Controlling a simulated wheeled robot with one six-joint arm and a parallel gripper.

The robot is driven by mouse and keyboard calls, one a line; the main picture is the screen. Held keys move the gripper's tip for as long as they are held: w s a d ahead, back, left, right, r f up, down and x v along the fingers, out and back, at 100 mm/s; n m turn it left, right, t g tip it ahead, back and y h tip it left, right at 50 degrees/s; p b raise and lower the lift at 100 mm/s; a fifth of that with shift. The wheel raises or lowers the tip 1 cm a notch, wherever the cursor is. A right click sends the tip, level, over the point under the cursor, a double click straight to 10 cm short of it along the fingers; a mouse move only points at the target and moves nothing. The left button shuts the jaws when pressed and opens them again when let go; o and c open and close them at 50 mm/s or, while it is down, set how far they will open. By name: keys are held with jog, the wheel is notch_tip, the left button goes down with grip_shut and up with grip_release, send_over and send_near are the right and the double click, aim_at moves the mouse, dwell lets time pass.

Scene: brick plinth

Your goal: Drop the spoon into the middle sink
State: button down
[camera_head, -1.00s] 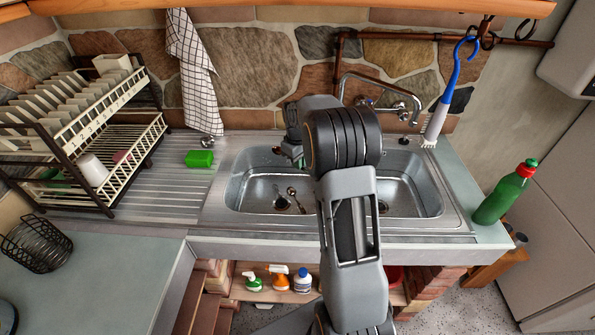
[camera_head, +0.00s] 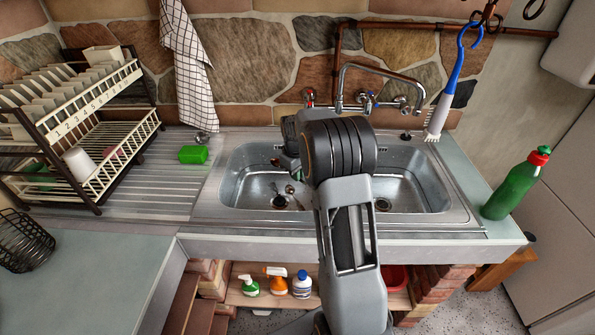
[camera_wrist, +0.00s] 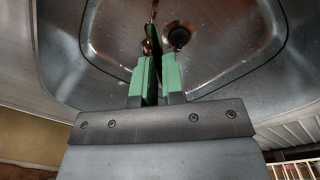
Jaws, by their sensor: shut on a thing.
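The metal sink has a left basin (camera_head: 245,190) and a right basin (camera_head: 420,195), partly hidden by my arm. My gripper (camera_head: 287,165) is over the left basin, with little of its fingers showing in the head view. In the wrist view its green fingers (camera_wrist: 157,75) are shut on the spoon (camera_wrist: 154,22), a thin dark shape beyond the tips. In the head view a small spoon shape (camera_head: 291,189) shows just below the gripper, near the left drain. I cannot tell whether the spoon touches the basin.
A green sponge (camera_head: 193,154) lies on the drainboard left of the basin. A dish rack (camera_head: 110,140) stands farther left. The faucet (camera_head: 385,100) rises behind the sink. A green bottle (camera_head: 512,190) stands at the right, and a brush (camera_head: 440,110) hangs behind it.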

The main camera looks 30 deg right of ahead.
jog(key=c, duration=1.1)
grip_release()
jog(key=shift+c, duration=0.2)
jog(key=shift+r, duration=0.1)
notch_tip(320, 180, up, 14)
jog(key=shift+s+a+f, duration=0.15)
jog(key=shift+a+f, duration=0.05)
jog(key=shift+a, duration=0.15)
